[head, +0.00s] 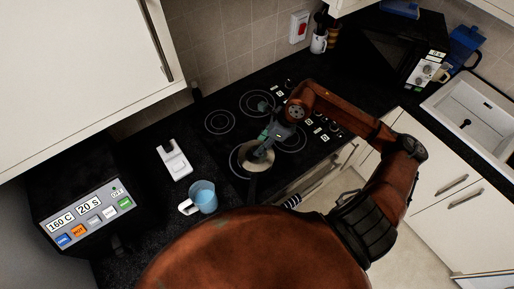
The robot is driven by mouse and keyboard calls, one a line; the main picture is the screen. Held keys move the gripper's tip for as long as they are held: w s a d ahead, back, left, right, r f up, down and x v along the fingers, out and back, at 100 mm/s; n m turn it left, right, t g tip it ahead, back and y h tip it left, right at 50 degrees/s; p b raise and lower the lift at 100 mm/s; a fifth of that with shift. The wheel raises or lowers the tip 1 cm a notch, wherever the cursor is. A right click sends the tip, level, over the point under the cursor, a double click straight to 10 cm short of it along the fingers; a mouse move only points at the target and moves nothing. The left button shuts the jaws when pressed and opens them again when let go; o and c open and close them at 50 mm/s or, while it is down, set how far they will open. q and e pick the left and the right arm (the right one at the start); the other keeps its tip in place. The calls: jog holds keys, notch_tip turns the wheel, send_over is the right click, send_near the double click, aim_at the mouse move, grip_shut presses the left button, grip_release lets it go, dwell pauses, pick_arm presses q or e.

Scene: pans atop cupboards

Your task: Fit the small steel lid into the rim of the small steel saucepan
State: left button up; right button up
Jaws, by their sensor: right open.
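A round steel piece (257,158) sits on the near left part of the black hob, in the middle of the head view. It looks like the small saucepan or its lid; at this size I cannot tell which, or whether the two are together. My right gripper (266,144) is open, pointing down over its far edge and hiding part of it. I cannot tell whether the fingers touch it. My left gripper is not in view.
The black hob (222,121) has marked rings and knobs. A light blue mug (203,196) and a white device (174,159) stand on the dark counter to the left. A control-panel appliance (88,214) is at far left. A white sink (470,118) is at right.

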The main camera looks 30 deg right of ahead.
jog(key=v, duration=0.7)
dwell(0.4)
